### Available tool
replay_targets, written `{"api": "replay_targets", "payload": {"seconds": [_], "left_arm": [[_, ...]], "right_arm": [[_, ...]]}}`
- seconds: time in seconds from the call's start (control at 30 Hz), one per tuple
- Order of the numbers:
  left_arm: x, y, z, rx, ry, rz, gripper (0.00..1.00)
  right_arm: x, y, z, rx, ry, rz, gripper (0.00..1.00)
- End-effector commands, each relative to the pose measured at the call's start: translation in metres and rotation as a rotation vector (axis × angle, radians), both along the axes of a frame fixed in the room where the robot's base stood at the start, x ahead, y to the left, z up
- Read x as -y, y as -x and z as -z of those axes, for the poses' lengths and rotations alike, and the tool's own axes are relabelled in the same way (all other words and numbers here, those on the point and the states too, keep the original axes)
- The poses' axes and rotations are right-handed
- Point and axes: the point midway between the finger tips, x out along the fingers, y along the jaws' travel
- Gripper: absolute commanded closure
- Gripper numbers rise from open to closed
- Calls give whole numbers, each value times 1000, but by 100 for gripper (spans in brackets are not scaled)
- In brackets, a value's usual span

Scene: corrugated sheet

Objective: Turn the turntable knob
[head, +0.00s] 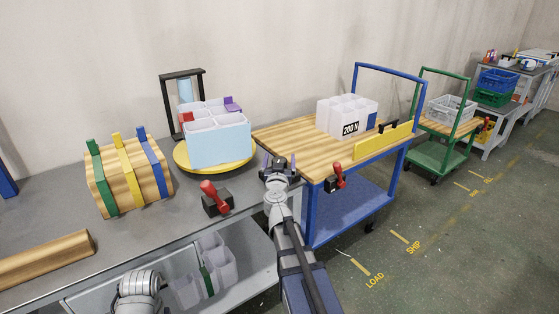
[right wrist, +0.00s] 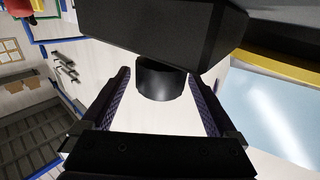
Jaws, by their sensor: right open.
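The turntable (head: 183,163) is a yellow disc on the grey bench, with a light blue box (head: 220,145) on it. A red-handled black knob unit (head: 213,196) stands at the bench's front edge, before the disc. My right gripper (head: 279,160) is open, right of the disc near the wooden cart top. In the right wrist view a black block (right wrist: 165,28) with a short black cylinder (right wrist: 160,78) shows ahead of the open fingers. I cannot tell which black part this is, or whether the fingers touch it. My left gripper is out of view.
A blue cart (head: 335,215) with a white bin (head: 345,117) and a red-handled black unit (head: 335,178) stands right of the bench. A strapped wooden bundle (head: 130,178) lies left of the turntable. Floor to the right is open.

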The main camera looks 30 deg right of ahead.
Motion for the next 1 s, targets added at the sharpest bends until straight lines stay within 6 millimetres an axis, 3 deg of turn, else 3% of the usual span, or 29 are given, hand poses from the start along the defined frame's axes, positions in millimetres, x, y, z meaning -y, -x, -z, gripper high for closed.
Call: {"api": "replay_targets", "payload": {"seconds": [0.37, 0.8, 1.0], "left_arm": [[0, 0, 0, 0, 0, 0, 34], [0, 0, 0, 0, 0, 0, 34], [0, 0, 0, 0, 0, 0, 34]], "right_arm": [[-5, 8, 0, 0, 0, 0, 6], [-39, 61, 0, 0, 0, 0, 6], [-43, 66, 0, 0, 0, 0, 6]]}}
